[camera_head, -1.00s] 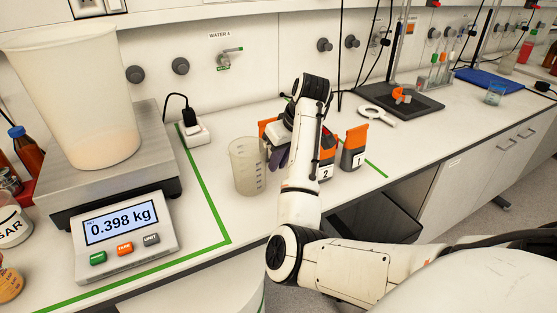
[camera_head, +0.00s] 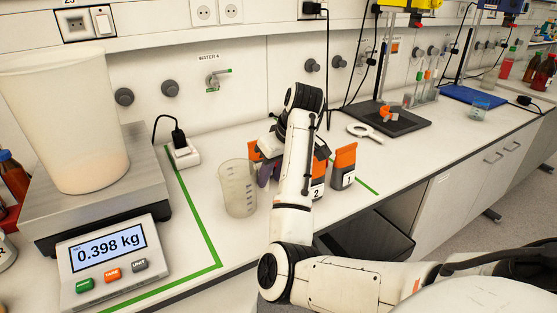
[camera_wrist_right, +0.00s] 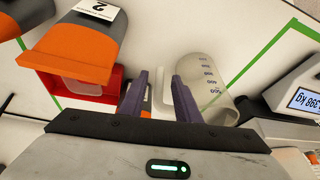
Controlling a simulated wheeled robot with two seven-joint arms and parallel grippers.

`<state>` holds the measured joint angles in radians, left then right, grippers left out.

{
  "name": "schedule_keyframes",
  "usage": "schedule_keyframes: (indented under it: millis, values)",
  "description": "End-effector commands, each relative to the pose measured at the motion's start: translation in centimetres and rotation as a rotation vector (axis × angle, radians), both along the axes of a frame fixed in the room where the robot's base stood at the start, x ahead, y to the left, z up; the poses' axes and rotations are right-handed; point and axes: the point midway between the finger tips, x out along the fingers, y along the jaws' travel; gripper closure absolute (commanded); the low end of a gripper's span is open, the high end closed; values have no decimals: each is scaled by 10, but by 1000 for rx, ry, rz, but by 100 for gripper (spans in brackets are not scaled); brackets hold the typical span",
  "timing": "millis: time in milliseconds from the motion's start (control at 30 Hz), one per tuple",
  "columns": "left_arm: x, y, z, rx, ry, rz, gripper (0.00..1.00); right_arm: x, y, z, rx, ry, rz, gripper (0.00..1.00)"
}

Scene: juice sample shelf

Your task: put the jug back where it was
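The jug (camera_head: 238,190), clear with measuring marks, stands upright on the white bench, right of the green line; it also shows in the right wrist view (camera_wrist_right: 208,85). My right gripper (camera_head: 266,172) is at bench height beside the jug's right side. In the right wrist view its purple fingers (camera_wrist_right: 160,92) are apart, with a pale, handle-like part of the jug between them; contact is unclear. The tall container (camera_head: 75,120) stands on the scale (camera_head: 100,195), whose display reads 0.398 kg. My left gripper is not in view.
Orange-and-grey packs numbered 2 (camera_head: 318,182) and 1 (camera_head: 343,166) stand right of my gripper, near the front edge. Farther right are a magnifier (camera_head: 365,131) and a dark stand base (camera_head: 405,122). Bench in front of the jug is clear.

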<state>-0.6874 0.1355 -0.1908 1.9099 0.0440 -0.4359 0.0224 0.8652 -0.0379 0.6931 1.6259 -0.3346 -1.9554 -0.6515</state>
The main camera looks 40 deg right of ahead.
Motion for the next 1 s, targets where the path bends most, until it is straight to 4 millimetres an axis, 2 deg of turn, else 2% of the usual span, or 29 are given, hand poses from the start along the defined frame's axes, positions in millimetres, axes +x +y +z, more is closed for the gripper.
schedule_keyframes:
  millis: [67,300,433,700,1000]
  values:
    - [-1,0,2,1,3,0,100,-7,-2,21,-3,-6,-4,70]
    - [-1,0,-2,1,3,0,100,-16,2,43,7,-8,1,70]
    - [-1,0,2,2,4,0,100,-27,1,69,4,-6,-1,70]
    - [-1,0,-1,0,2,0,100,-36,-1,84,1,-1,0,70]
    - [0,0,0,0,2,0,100,-36,-1,85,0,1,0,70]
